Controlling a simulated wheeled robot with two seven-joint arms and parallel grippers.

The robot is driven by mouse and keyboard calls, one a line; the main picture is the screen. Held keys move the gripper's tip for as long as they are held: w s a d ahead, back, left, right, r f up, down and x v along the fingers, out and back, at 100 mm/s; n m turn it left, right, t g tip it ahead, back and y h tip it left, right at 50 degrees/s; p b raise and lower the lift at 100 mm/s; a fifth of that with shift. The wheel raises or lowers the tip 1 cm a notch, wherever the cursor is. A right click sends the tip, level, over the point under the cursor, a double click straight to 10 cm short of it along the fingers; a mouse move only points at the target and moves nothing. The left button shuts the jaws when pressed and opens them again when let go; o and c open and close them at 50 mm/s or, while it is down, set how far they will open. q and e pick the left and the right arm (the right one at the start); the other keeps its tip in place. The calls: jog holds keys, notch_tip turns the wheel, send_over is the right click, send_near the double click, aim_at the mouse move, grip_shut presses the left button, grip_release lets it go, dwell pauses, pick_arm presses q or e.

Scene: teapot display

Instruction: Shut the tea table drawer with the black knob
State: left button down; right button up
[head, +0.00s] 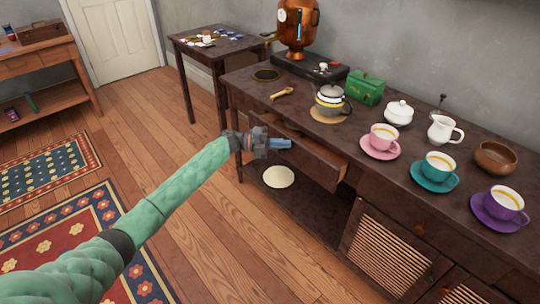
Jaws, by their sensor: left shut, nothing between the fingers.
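The dark wooden tea table (240,86) runs along the grey wall. Its left drawer (318,163) is pulled out, with its front standing away from the table's face. My left gripper (288,144), on a green-sleeved arm, is shut and empty. In the picture it overlaps the left part of the open drawer; I cannot tell if it touches it. I cannot make out the black knob; the gripper hides part of the drawer. A closed drawer further right has a small orange-brown knob (420,228). My right gripper is not in view.
On the tabletop stand a glass teapot (331,99), green box (365,87), pink cup (383,136), teal cup (438,164), purple cup (504,201), white jug (443,129) and brown bowl (495,158). A pale disc (278,177) lies on the lower shelf.

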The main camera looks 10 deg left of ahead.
pick_arm(q)
jog(key=shift+w+d+b, duration=0.3)
jog(key=shift+w+d, duration=0.5)
jog(key=shift+w, duration=0.3)
